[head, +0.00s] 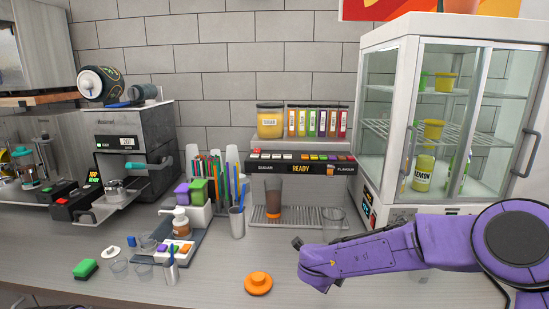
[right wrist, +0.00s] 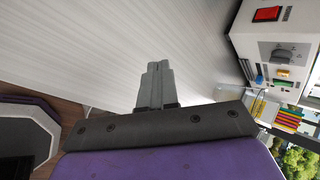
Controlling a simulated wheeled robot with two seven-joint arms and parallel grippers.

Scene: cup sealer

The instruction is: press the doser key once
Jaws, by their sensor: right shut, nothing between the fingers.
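The doser (head: 301,190) stands against the back wall, with a READY display between the words SUGAR and FLAVOR. A row of small coloured keys (head: 325,157) runs along its top edge, with pale keys and a red one at the left. A cup with brown contents (head: 273,200) stands on its drip tray (head: 300,222). My right gripper (head: 297,243) is in front of the doser, low and to the right of the cup, apart from the keys. In the right wrist view its fingers (right wrist: 155,85) are shut and empty. My left gripper is out of view.
An orange round piece (head: 258,283) lies on the counter near my right gripper. An empty clear cup (head: 333,220) stands by the tray's right end. A glass display case (head: 440,120) bounds the right side.

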